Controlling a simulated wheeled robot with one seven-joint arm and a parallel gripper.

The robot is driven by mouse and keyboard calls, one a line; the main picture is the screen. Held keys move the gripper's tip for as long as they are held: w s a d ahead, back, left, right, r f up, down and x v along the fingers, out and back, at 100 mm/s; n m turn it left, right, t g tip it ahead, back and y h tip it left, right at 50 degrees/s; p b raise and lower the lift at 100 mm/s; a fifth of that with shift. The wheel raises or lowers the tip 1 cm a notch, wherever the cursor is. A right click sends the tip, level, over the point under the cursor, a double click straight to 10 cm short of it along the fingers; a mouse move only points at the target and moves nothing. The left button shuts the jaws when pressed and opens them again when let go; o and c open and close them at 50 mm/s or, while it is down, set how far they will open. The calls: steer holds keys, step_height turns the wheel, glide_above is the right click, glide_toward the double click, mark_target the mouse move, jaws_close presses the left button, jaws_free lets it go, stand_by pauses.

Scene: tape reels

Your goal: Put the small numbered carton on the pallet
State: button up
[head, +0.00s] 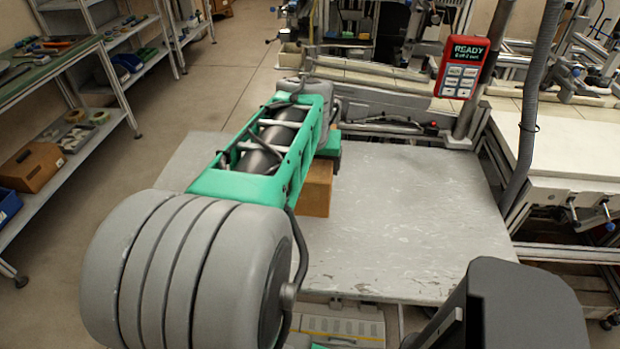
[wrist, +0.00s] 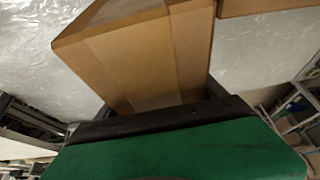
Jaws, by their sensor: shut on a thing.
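A brown cardboard carton (wrist: 145,60) with a paler tape band fills the upper middle of the wrist view. My gripper (wrist: 152,100) is shut on it, with dark jaws at its near end and the green gripper body below. No number can be read on the faces that show. In the head view a brown carton (head: 317,190) shows under my green arm, over the worn grey tabletop. My arm covers much of it, and I cannot tell whether it is the held one. My gripper is mostly hidden there. I cannot make out a pallet for certain.
Another brown carton (wrist: 265,5) shows at the wrist view's top right edge. The grey tabletop (head: 420,220) is clear to the right. A red READY box (head: 462,67) hangs on a post behind it. Shelves with bins (head: 32,165) stand at the left.

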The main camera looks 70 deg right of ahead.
steer(key=d+f, duration=0.1)
steer(key=w+d+f, duration=0.1)
steer(key=f, duration=0.1)
steer(key=w+d+f, duration=0.1)
steer(key=shift+w+f, duration=0.1)
steer(key=shift+f, duration=1.7)
steer(key=shift+f, duration=0.2)
steer(key=o, duration=2)
